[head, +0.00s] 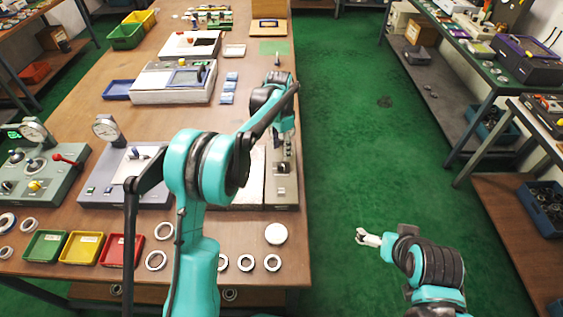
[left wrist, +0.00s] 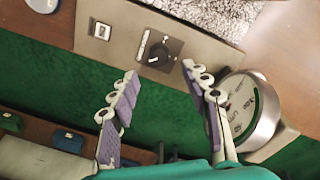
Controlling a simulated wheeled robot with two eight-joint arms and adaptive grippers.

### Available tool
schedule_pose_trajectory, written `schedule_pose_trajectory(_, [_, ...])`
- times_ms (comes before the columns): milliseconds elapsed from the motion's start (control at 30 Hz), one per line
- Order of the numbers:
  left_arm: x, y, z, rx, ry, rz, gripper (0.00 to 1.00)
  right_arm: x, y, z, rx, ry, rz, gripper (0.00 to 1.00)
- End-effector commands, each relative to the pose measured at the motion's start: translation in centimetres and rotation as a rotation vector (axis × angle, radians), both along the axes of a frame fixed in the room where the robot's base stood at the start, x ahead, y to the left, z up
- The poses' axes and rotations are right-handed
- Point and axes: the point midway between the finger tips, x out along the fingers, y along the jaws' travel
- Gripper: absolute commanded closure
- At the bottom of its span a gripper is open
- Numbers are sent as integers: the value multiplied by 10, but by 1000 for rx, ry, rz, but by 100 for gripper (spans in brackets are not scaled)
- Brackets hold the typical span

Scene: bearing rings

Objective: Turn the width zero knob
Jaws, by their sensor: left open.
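A dark round knob (left wrist: 158,53) with a light mark sits on a dark square plate on a beige-grey panel (left wrist: 200,40). Its label is too small to read, so I cannot tell whether it is the width zero knob. In the left wrist view my left gripper (left wrist: 160,85) is open, one finger to each side below the knob, apart from it and with nothing between the fingers. My right gripper (head: 368,238) is over the green floor.
A round dial gauge (left wrist: 258,110) stands close beside the right finger. A switch (left wrist: 101,30) is on the panel's left part. A white disc (head: 276,233) and several rings lie in front of the instrument. Blue blocks (head: 229,88) lie farther back.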

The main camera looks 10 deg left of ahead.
Motion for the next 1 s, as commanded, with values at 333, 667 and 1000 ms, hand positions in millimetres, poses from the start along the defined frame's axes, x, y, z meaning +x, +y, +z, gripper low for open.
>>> schedule_pose_trajectory(333, [-2,-2,-57,0,-1,1,53,0,0,-21,0,0,0,0])
schedule_pose_trajectory(667, [-2,-2,-71,0,-1,2,53,0,0,-25,0,0,0,0])
schedule_pose_trajectory(1000, [-2,-2,-71,0,-1,2,100,0,0,-24,0,0,0,0])
